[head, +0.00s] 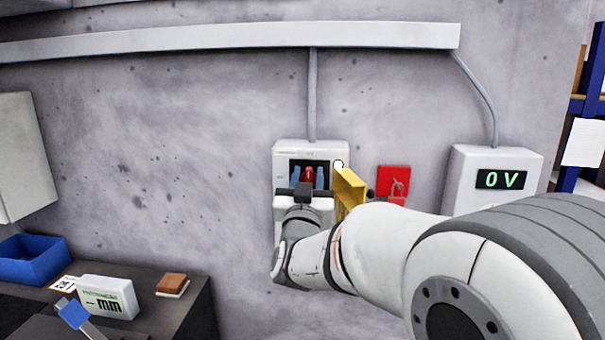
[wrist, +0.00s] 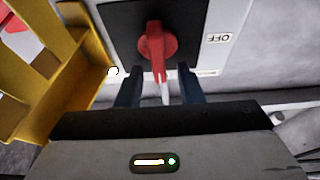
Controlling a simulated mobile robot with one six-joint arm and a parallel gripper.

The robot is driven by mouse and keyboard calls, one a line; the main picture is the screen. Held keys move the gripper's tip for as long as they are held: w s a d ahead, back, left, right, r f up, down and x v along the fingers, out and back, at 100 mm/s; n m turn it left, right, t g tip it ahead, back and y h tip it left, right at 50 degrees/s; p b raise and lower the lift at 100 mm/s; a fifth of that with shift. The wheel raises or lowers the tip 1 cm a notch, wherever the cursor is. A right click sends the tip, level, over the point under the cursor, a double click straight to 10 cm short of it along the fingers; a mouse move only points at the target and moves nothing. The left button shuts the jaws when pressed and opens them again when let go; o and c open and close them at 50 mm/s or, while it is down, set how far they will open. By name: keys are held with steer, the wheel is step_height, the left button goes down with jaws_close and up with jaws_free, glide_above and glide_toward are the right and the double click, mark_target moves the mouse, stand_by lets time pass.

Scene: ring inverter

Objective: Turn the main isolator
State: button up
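The main isolator is a white box (head: 283,152) on the concrete wall with a black plate and a red rotary handle (head: 308,173). In the wrist view the red handle (wrist: 155,47) has its long end pointing down toward my gripper. An OFF label (wrist: 218,38) sits to the right of the black plate. My gripper (wrist: 160,77) is in front of the isolator, its two dark fingers apart on either side of the handle's end. A visible gap lies on each side, so it looks open. In the head view the blue fingers (head: 307,178) flank the red handle.
A yellow open holder (head: 349,188) juts out just right of the isolator. A red panel with a padlock (head: 393,183) and a white display reading 0 V (head: 500,180) are further right. A bench with a blue bin (head: 32,262) is lower left.

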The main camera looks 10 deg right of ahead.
steer(key=shift+w, duration=0.1)
steer(key=shift+c, duration=0.4)
jaws_close()
